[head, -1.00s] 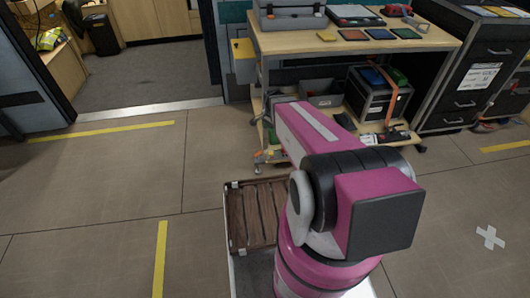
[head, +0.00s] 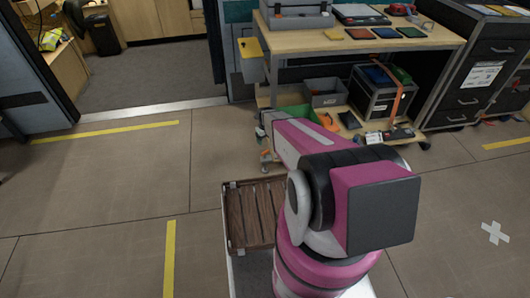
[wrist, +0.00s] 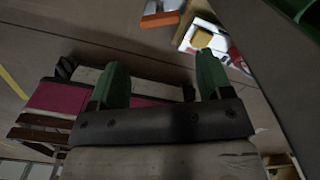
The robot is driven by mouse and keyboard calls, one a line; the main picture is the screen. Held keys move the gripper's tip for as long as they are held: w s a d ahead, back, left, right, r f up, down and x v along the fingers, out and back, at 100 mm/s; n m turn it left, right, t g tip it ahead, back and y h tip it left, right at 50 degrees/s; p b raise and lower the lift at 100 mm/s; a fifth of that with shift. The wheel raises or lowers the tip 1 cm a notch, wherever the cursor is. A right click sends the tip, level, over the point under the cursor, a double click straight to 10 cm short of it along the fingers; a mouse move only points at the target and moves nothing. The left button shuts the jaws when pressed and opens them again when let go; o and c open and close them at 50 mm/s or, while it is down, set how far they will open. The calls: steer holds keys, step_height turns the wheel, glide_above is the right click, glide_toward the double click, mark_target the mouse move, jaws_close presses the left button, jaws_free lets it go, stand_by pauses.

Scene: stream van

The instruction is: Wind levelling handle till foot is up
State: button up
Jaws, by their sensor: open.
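My gripper (wrist: 163,82) shows in the wrist view as two green fingers on a dark bar, spread apart with nothing between them. In the head view my magenta arm reaches toward the lower left of a wooden workbench (head: 345,42), and the gripper itself is hidden. A small upright part with an orange spot (head: 265,160) stands at the bench's lower left leg, just left of my arm's end. I cannot tell whether it is the levelling handle or the foot. No handle shows clearly in the wrist view.
A dark drawer cabinet (head: 470,75) stands to the right. The floor at left is clear, with yellow tape (head: 105,132).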

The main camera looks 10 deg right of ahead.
mark_target(265, 155)
step_height(265, 155, down, 10)
steer(key=shift+f, duration=0.25)
steer(key=c, duration=0.6)
